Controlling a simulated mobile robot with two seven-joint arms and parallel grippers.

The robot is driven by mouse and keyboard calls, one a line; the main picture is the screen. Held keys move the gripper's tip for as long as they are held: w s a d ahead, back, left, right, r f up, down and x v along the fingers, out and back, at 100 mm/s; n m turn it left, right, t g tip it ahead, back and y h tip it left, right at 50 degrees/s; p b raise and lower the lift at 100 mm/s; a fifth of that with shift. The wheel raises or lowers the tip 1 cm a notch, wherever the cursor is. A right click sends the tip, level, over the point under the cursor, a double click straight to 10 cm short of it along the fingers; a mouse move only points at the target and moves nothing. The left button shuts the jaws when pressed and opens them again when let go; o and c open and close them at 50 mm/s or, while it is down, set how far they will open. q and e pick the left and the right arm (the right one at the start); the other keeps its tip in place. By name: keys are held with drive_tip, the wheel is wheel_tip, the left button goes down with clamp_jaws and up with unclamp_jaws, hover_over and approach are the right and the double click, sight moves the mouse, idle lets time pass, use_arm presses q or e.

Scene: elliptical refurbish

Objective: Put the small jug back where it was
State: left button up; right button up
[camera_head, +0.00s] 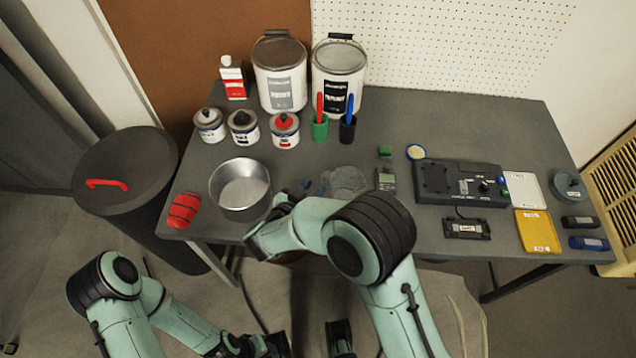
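I cannot make out a small jug for certain; my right arm covers part of the table's front edge. A clear round item (345,180) lies just beyond that arm, with small dark blue bits beside it that I cannot identify. My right gripper (289,200) is at the front edge, right of the metal pan (241,187), mostly hidden by its own wrist. Its fingers and any hold do not show clearly. My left gripper (272,344) is low at the bottom of the picture, in front of the table and away from its objects. Its fingers are dark and partly cut off.
Two large paint tubs (280,75) stand at the back, with a red-white bottle (233,80) and several small pots (243,126) nearby. Green (320,130) and black cups hold pens. A black device (460,182) and trays (537,231) fill the right. A dark bin (125,170) stands left.

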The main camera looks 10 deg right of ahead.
drive_tip(key=v, duration=0.8)
drive_tip(key=shift+s+p, duration=0.2)
drive_tip(key=shift+p, duration=0.25)
drive_tip(key=shift+a+r, duration=0.1)
drive_tip(key=shift+r, duration=0.05)
